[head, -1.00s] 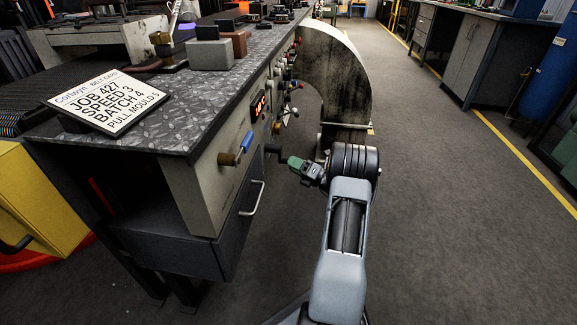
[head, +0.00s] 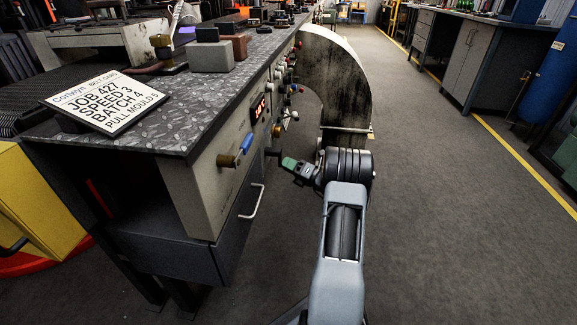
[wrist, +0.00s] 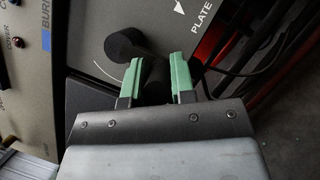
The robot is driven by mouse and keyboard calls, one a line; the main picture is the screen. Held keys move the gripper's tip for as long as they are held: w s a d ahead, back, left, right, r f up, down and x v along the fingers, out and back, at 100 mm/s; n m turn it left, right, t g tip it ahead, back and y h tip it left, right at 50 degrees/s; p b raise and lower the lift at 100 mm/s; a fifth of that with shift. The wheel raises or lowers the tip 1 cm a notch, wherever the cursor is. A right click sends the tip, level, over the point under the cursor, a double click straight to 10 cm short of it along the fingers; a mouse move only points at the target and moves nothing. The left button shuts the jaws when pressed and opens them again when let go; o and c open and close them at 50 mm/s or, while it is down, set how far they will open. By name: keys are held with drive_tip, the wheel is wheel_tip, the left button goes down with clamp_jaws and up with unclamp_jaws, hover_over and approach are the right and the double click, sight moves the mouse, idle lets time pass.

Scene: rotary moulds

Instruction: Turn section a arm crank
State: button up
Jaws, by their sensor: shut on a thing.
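A black crank (wrist: 125,44) sits on the grey panel in the wrist view, with a round end at upper left and a dark grip running down between my fingers. My gripper (wrist: 156,77) has its two green fingers closed on this grip (wrist: 155,82), one on each side. In the head view my gripper (head: 287,163) reaches left to the bench front, where only a small dark part of the crank (head: 271,153) shows. The wrist view shows a curved white line and the word PLATE beside the crank. No label naming section a is readable.
A blue-handled brass lever (head: 238,150) sticks out of the bench front, left of my gripper. A drawer handle (head: 252,203) is below. Several knobs line the panel farther back. A large curved metal duct (head: 345,75) stands behind my arm. The floor to the right is clear.

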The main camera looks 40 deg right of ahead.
clamp_jaws()
